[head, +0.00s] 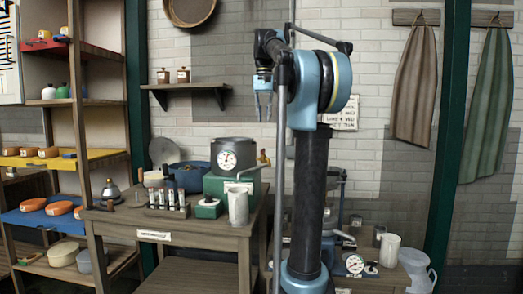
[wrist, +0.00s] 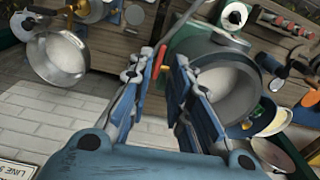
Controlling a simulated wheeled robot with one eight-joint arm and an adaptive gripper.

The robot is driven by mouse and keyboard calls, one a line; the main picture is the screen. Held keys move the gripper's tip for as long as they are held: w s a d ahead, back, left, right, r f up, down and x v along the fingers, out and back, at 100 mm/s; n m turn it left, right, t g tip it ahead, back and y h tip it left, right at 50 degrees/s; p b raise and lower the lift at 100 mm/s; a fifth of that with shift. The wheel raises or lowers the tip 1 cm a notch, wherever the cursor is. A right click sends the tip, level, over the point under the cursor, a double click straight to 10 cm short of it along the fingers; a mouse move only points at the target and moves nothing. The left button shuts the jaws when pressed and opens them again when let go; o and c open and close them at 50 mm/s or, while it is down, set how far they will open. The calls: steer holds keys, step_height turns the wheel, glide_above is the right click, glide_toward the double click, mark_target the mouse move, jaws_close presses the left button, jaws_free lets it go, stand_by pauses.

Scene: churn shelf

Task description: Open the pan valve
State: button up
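A dark grey pan (head: 232,155) with a round white dial stands on a green base (head: 229,188) on the wooden table. In the wrist view the pan (wrist: 245,62) is seen from above, with pale contents. A small brass fitting (head: 263,158) shows at the pan's right in the head view. The valve's exact position is unclear.
A metal mug (head: 238,207), a rack of small bottles (head: 167,200) and a blue pot (head: 188,176) share the table. A wall shelf (head: 187,88) with two jars is at the upper left. A lower bench (head: 372,274) with gauges stands at the right.

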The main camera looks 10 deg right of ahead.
mark_target(262, 150)
steer(key=w+r, duration=0.3)
steer(key=r, duration=0.1)
steer(key=shift+m, duration=0.3)
steer(key=f, duration=1.7)
steer(key=shift+w+f, duration=0.15)
steer(key=shift+w, duration=0.05)
jaws_close()
